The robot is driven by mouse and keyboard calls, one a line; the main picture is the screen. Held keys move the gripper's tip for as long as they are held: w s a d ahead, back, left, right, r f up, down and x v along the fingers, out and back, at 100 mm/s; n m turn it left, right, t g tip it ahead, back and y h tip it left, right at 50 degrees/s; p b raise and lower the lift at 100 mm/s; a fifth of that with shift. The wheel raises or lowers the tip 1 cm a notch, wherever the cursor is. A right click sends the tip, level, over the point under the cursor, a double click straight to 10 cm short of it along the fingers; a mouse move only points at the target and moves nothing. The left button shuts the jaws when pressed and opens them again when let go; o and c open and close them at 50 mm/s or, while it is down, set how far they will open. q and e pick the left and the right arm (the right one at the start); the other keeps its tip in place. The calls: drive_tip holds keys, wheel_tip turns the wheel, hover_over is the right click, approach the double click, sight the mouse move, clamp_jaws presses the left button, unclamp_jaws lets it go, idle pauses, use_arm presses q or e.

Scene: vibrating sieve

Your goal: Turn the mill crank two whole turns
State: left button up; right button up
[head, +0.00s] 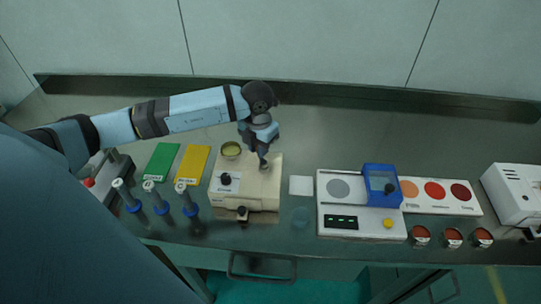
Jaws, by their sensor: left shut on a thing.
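The mill (255,193) is a beige box in the middle of the counter, with a round yellowish bowl (230,149) at its back left and a dark knob (226,179) on its top left. My left gripper (263,164) points down over the back right of the mill's top. It is shut on a small part there, which I take for the crank handle. The gripper hides most of this part, so the crank's angle cannot be told. My right gripper is not in view.
Left of the mill are green (162,160) and yellow (193,164) cards and several blue-ringed upright tools (156,197). A white square (301,185) and a white device with a blue housing (383,185) stand to the right. Red-filled cups (452,238) are near the front edge.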

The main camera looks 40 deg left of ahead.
use_arm(q)
drive_tip(key=shift+w+d+f, duration=0.15)
drive_tip(key=shift+w+d, duration=0.15)
drive_tip(key=shift+d, duration=0.4)
drive_tip(key=shift+w+d, duration=0.2)
drive_tip(key=shift+a, duration=0.1)
drive_tip(key=shift+w+d, duration=0.15)
drive_tip(key=shift+d, duration=0.7)
